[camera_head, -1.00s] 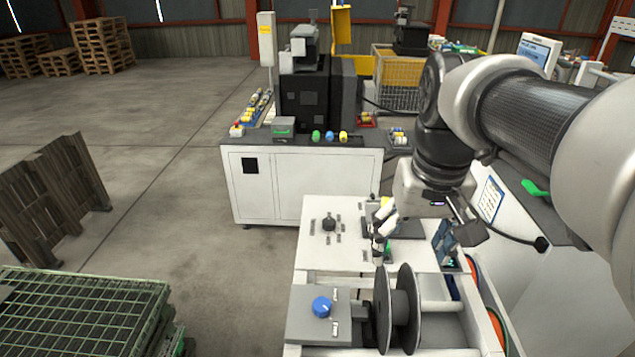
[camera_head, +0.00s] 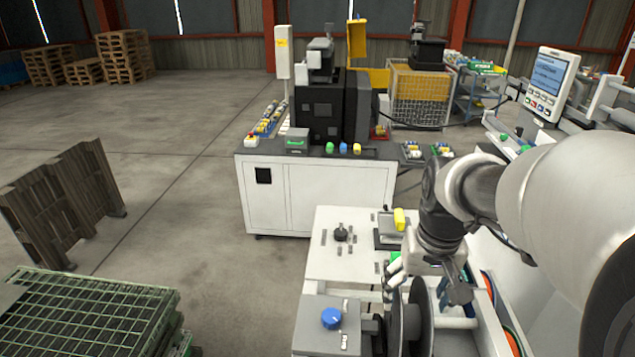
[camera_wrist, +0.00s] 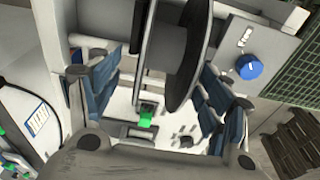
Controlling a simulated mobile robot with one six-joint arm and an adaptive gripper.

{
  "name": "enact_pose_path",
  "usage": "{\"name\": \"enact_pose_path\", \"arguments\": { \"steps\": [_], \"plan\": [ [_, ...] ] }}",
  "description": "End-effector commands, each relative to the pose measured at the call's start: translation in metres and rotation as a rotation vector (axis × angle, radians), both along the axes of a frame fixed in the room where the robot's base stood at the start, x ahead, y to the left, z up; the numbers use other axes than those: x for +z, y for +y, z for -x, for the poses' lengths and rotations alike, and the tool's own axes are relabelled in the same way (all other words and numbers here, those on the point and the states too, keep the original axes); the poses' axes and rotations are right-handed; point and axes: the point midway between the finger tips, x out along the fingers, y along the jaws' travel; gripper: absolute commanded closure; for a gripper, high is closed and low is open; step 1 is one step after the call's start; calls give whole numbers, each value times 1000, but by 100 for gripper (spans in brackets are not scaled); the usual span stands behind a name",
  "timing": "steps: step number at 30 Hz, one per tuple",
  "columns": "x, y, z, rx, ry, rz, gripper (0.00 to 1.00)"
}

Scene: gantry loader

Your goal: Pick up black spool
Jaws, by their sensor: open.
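The black spool (camera_head: 414,325) has two dark flanges and a grey hub. It sits upright at the lower middle of the head view, beside a grey block with a blue knob (camera_head: 331,318). In the wrist view the spool (camera_wrist: 190,60) shows at the top, between the fingers but beyond their tips as far as I can tell. My gripper (camera_head: 428,285) is open just above the spool's far side, and the arm partly covers the spool. In the wrist view my gripper (camera_wrist: 157,100) shows both blue-padded fingers spread wide with nothing held.
A white plate with a small black knob (camera_head: 341,232) lies beyond the spool. A white cabinet (camera_head: 300,195) with a black machine stands behind. Green mesh crates (camera_head: 90,310) and a wooden pallet (camera_head: 65,200) are at left. Open floor lies between.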

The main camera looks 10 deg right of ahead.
Motion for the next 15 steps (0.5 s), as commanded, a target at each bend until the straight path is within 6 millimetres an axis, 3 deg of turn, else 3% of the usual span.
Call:
{"name": "enact_pose_path", "arguments": {
  "steps": [7,15],
  "plan": [
    [-38,3,-6,0,5,-1,28],
    [-46,2,-8,0,0,0,28]
  ]
}}
